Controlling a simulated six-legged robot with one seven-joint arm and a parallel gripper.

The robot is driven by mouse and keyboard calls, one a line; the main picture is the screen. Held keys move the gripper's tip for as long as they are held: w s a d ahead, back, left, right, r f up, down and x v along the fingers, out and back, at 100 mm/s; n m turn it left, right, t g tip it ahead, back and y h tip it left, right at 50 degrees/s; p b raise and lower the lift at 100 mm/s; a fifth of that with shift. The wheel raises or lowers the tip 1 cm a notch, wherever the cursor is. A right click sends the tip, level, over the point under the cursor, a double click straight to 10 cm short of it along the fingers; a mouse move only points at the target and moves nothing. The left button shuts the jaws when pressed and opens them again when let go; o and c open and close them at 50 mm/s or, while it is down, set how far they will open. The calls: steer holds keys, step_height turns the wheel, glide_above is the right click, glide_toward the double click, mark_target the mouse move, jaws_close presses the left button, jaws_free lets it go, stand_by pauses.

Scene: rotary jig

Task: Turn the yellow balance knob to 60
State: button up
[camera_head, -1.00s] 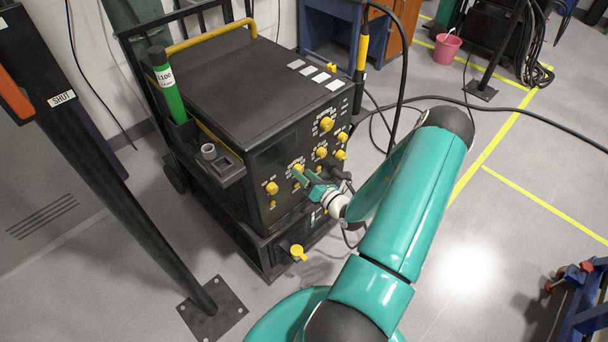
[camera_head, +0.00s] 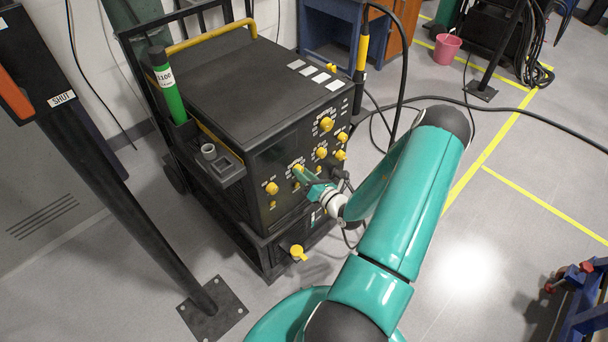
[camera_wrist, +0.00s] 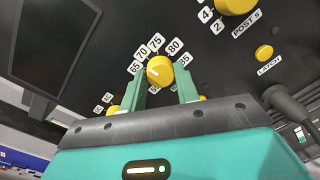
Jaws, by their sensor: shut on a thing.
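A yellow knob (camera_wrist: 160,72) on the black panel sits between the two green fingers of my gripper (camera_wrist: 163,88) in the wrist view. My gripper is shut on it. White number labels (camera_wrist: 156,42) arc above the knob; 65, 70, 75 and 80 are readable, and no 60 is legible. A pale mark shows on the knob's face, but its exact reading is unclear. In the head view my gripper (camera_head: 303,178) is at the front panel, by the same yellow knob (camera_head: 298,168), which it partly covers. The knob's name label is not readable.
The black machine (camera_head: 262,85) carries several other yellow knobs, including one at upper right (camera_head: 326,124). In the wrist view, a LATCH button (camera_wrist: 264,52) and a dark screen (camera_wrist: 50,45) flank the knob. A black post (camera_head: 140,200) stands at left.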

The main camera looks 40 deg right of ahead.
steer(key=shift+s+f+n+t+y, duration=0.1)
steer(key=shift+n+t+y, duration=0.15)
steer(key=shift+n, duration=3.6)
steer(key=shift+f+n+t+y, duration=0.15)
steer(key=shift+n+y, duration=0.1)
steer(key=shift+n, duration=3.6)
steer(key=o, duration=1)
steer(key=shift+r, duration=0.1)
steer(key=s, duration=0.9)
steer(key=s+f, duration=0.1)
steer(key=s, duration=0.3)
steer(key=shift+s+d, duration=0.1)
steer(key=shift+s, duration=0.3)
steer(key=shift+r+n, duration=0.1)
steer(key=shift+n, duration=0.2)
